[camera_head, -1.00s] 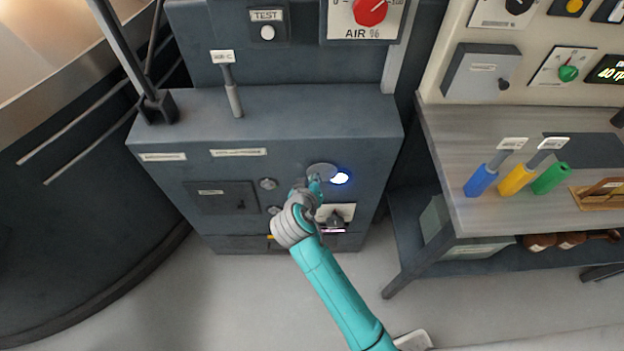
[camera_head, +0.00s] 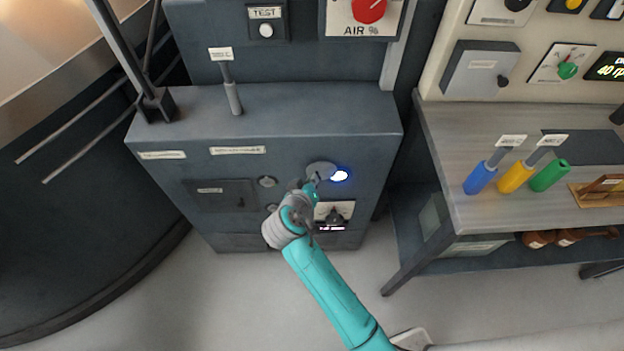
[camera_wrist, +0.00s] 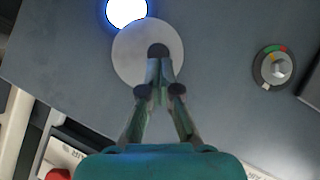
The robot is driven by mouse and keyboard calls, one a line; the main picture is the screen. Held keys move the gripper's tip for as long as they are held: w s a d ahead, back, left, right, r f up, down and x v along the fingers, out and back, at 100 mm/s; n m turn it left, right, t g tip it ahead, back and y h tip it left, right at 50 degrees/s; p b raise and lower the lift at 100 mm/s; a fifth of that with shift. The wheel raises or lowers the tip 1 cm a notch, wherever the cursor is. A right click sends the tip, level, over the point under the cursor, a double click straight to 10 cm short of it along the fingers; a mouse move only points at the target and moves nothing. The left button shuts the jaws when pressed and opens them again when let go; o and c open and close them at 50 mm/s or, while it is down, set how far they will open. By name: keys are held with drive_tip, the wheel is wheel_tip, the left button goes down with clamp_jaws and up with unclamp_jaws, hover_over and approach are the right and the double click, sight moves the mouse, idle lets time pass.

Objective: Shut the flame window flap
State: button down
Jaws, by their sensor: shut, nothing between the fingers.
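The flame window flap is a round grey disc (camera_head: 321,169) on the front of the dark grey cabinet, with a dark knob. The glowing blue-white flame window (camera_head: 340,176) shows beside it, largely uncovered. In the wrist view the flap (camera_wrist: 135,58) overlaps only the edge of the bright window (camera_wrist: 127,10). My gripper (camera_head: 315,179) is at the flap. In the wrist view its fingertips (camera_wrist: 160,64) are together at the dark knob (camera_wrist: 158,50), with nothing between them. I cannot tell whether they touch the knob.
A small dial with a coloured scale (camera_wrist: 273,67) is on the same panel. A white-plated control (camera_head: 333,212) sits below the flap, and a dark hatch (camera_head: 222,195) is to the left. A workbench (camera_head: 465,135) with coloured-handled tools stands at right.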

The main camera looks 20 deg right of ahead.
drive_tip(key=s+d+f+n+t+h, duration=0.1)
drive_tip(key=d+f+n+h, duration=0.3)
drive_tip(key=f+n+h, duration=0.3)
drive_tip(key=shift+s+d+f+n, duration=0.25)
drive_tip(key=shift+d+f+n, duration=0.1)
drive_tip(key=shift+f+n, duration=0.25)
idle(0.4)
idle(0.4)
